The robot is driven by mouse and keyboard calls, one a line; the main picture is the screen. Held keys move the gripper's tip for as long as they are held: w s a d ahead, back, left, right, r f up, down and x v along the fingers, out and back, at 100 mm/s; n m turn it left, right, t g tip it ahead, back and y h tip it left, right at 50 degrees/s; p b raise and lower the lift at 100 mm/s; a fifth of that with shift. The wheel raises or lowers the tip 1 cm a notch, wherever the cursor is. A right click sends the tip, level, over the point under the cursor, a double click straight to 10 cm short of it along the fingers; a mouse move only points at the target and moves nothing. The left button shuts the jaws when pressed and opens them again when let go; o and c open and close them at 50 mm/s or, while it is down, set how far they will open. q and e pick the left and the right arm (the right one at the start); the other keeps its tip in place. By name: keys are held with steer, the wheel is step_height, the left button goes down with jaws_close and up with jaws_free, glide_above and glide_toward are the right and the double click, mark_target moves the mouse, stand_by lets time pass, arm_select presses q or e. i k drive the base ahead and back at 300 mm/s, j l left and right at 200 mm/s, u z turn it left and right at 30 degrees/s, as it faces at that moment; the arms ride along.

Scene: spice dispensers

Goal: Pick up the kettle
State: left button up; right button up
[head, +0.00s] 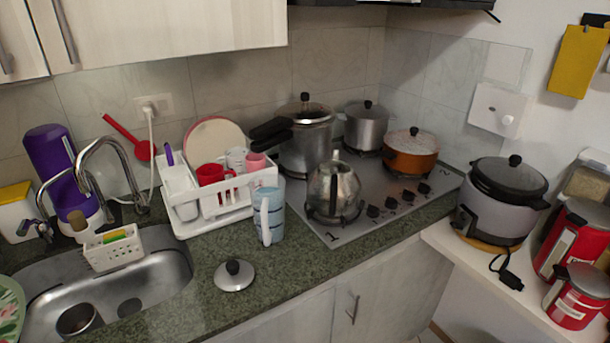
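A silver metal kettle (334,190) sits upright on the front left burner of the stovetop (355,232). Its body is rounded, and a handle or spout part rises at its top; its lid opening is hard to make out. A round silver lid with a dark knob (234,275) lies on the green counter to the left of the kettle. Neither of my grippers shows in the head view.
A pressure cooker (306,140) stands behind the kettle, with a steel pot (366,125) and an orange pot (410,152) to the right. A blue cup (269,212) and white dish rack (222,195) stand left. The counter's front is mostly clear.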

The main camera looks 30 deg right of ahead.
mark_target(334, 189)
steer(key=l+u, duration=0.15)
steer(key=u, duration=0.15)
steer(key=l+u, duration=0.25)
steer(key=z, duration=1.5)
steer(key=j, duration=0.25)
